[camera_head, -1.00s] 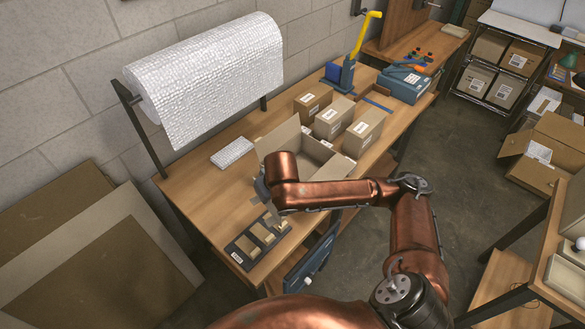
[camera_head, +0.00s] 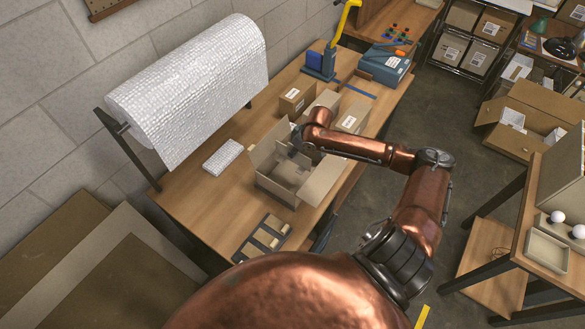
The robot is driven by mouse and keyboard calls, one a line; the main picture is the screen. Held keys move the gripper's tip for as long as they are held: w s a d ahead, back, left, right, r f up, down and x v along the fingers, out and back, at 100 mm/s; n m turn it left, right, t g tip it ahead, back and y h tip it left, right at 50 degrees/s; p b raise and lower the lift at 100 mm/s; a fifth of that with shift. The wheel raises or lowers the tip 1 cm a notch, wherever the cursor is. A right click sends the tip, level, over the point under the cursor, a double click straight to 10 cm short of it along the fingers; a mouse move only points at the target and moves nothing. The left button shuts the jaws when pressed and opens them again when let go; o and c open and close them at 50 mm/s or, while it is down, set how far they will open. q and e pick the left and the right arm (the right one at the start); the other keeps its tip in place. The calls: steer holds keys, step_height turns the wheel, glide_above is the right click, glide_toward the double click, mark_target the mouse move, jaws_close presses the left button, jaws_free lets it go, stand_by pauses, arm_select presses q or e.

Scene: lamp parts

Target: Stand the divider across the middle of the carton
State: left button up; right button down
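The open carton (camera_head: 275,190) stands on the wooden table with its flaps spread. A pale upright panel (camera_head: 289,171), which looks like the divider, shows inside it; I cannot tell whether it spans the carton fully or touches the floor. My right gripper (camera_head: 296,142) is small and dark at the carton's far side, over the inside. My copper arm comes in from the right and partly hides it. I cannot see whether its fingers are open or shut, or whether they touch the panel. My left gripper is not in view.
A dark tray (camera_head: 262,238) with cardboard pieces lies in front of the carton. A white keyboard-like item (camera_head: 223,157) lies to the left. Closed boxes (camera_head: 297,99) stand behind, near a blue tape dispenser (camera_head: 322,62). A bubble-wrap roll (camera_head: 190,88) hangs over the table's back left.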

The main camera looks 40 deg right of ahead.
mark_target(304, 156)
step_height(304, 156, down, 11)
steer(key=shift+f+p, duration=0.15)
steer(key=shift+p, duration=0.15)
steer(key=c, duration=2.2)
jaws_free()
steer(key=shift+f, duration=0.1)
steer(key=shift+o, duration=0.2)
steer(key=v, duration=1.2)
